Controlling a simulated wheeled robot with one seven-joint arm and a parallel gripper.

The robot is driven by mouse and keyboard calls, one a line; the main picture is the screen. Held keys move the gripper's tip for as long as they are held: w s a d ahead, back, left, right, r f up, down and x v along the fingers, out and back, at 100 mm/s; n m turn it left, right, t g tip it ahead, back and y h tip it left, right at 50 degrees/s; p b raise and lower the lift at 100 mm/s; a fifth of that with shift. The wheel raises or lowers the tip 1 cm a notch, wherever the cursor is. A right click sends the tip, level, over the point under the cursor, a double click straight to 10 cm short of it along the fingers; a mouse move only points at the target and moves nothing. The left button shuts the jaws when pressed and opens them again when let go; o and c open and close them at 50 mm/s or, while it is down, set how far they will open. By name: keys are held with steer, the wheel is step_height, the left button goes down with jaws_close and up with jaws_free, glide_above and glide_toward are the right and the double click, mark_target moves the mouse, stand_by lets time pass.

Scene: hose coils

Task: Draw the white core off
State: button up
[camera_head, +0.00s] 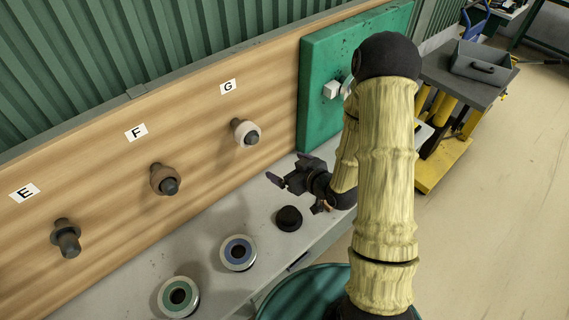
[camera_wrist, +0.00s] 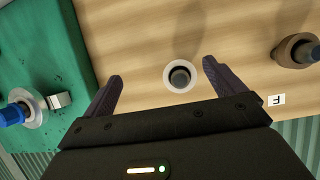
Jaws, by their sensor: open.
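The white core (camera_head: 239,134) is a pale ring around the dark peg under label G on the wooden board. In the wrist view the white core (camera_wrist: 168,79) shows nearly end-on, with the grey peg tip in its middle. My gripper (camera_head: 284,168) is open and empty, below and right of the core in the head view, apart from it. In the wrist view the fingers of my gripper (camera_wrist: 162,70) stand either side of the core in the picture, with clear gaps and no contact.
Rings with green (camera_head: 163,297) and blue (camera_head: 225,254) faces and a black piece (camera_head: 289,218) lie on the grey bench. A green panel (camera_head: 316,80) with fittings adjoins the board.

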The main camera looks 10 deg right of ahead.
mark_target(247, 133)
steer(key=s+r+t+y, duration=0.1)
steer(key=t, duration=0.1)
steer(key=a+r+m+t+y+p, duration=0.1)
steer(key=t+y, duration=0.1)
steer(key=shift+s+a+r+m, duration=0.15)
steer(key=shift+s+m, duration=0.15)
steer(key=shift+s, duration=0.1)
steer(key=shift+w+b, duration=0.15)
steer(key=shift+b, duration=0.25)
steer(key=b+x, duration=0.2)
steer(key=b, duration=0.5)
steer(key=shift+w+a, duration=0.2)
steer(key=p+x, duration=0.6)
steer(key=x, duration=0.8)
steer(key=shift+w+a, duration=0.25)
steer(key=shift+a, duration=0.05)
